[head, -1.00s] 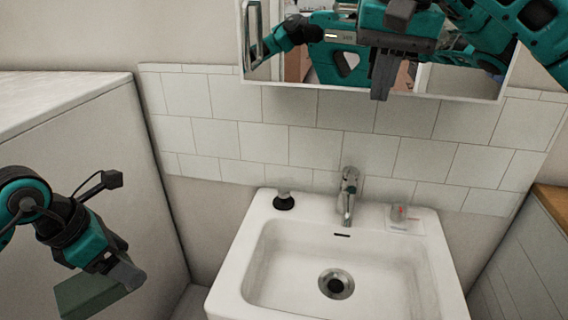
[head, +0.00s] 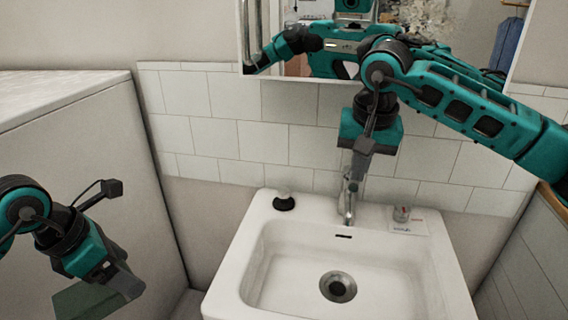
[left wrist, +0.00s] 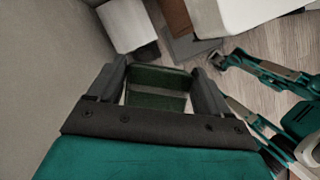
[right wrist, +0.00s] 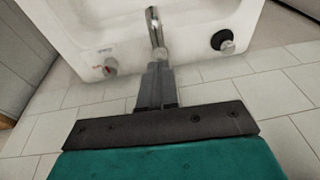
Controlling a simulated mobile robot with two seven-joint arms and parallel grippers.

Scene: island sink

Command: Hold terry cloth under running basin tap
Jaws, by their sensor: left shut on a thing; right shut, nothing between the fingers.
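The terry cloth (head: 80,302) is a dark green folded piece at the lower left of the head view. My left gripper (head: 130,288) is shut on it, left of the basin and apart from it. The cloth also shows between the fingers in the left wrist view (left wrist: 157,88). The chrome tap (head: 348,200) stands at the back middle of the white basin (head: 240,262). No water shows below its spout. My right gripper (head: 362,172) is shut and empty, pointing down at the top of the tap. In the right wrist view its fingertips (right wrist: 157,72) are close to the tap (right wrist: 155,28); contact cannot be told.
A black-based stopper or knob (head: 284,202) sits on the left of the basin's back rim. A mirror cabinet (head: 290,55) hangs above. The basin bowl is empty.

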